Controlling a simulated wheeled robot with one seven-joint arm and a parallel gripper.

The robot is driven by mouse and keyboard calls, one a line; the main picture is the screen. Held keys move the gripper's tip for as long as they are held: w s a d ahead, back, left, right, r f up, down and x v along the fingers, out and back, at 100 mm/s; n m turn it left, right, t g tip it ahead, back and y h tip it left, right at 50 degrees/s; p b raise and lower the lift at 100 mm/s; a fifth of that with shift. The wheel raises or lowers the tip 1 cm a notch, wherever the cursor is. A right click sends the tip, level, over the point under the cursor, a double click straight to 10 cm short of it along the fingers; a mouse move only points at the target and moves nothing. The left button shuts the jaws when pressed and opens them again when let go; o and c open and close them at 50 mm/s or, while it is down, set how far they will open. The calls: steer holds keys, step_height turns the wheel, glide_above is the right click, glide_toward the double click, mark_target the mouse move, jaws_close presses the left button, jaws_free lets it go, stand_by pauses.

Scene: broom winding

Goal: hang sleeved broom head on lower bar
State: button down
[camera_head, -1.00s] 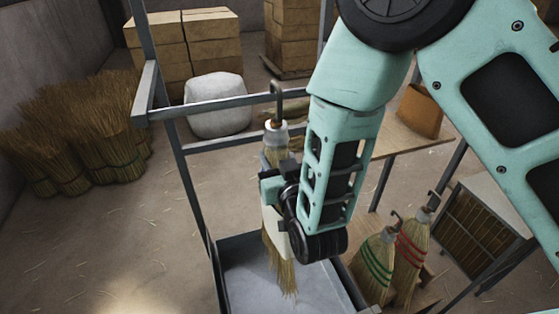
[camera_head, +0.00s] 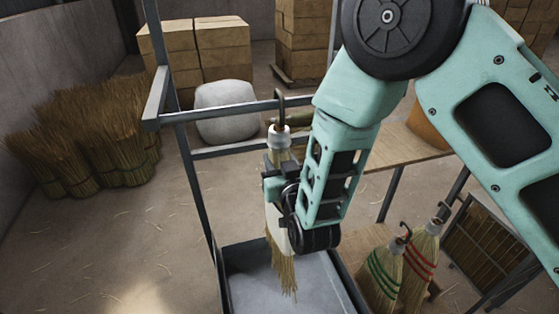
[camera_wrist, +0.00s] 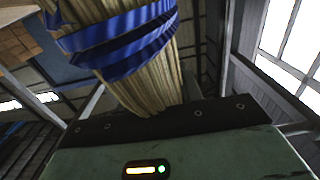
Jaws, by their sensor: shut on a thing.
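The sleeved broom head (camera_head: 278,232) hangs upright, straw down, with a pale sleeve around its middle. A white collar (camera_head: 279,134) and a dark hook (camera_head: 281,97) are at its top. My gripper (camera_head: 277,190) is shut on it from the right; the fingertips are partly hidden. The wrist view shows its straw (camera_wrist: 150,75) and blue bands (camera_wrist: 120,40) close up. The rack's upper visible bar (camera_head: 215,113) crosses at the hook's height; I cannot tell whether the hook is over it or touching. The lower bar (camera_head: 228,150) passes lower, behind the broom head.
A grey tray (camera_head: 250,255) lies below the broom head. Two hooked brooms (camera_head: 385,265) with green and red bands stand right. Straw bundles (camera_head: 85,140), cardboard boxes (camera_head: 195,50) and a white sack (camera_head: 227,112) are behind. A wooden table (camera_head: 410,150) is behind my arm.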

steer(key=shift+f, duration=0.1)
stand_by(0.3)
steer(key=c, duration=0.9)
jaws_free()
steer(key=shift+o, duration=0.2)
steer(key=shift+s+f, duration=0.1)
steer(key=p+v, duration=0.2)
steer(key=v, duration=1.5)
steer(key=shift+s, duration=0.15)
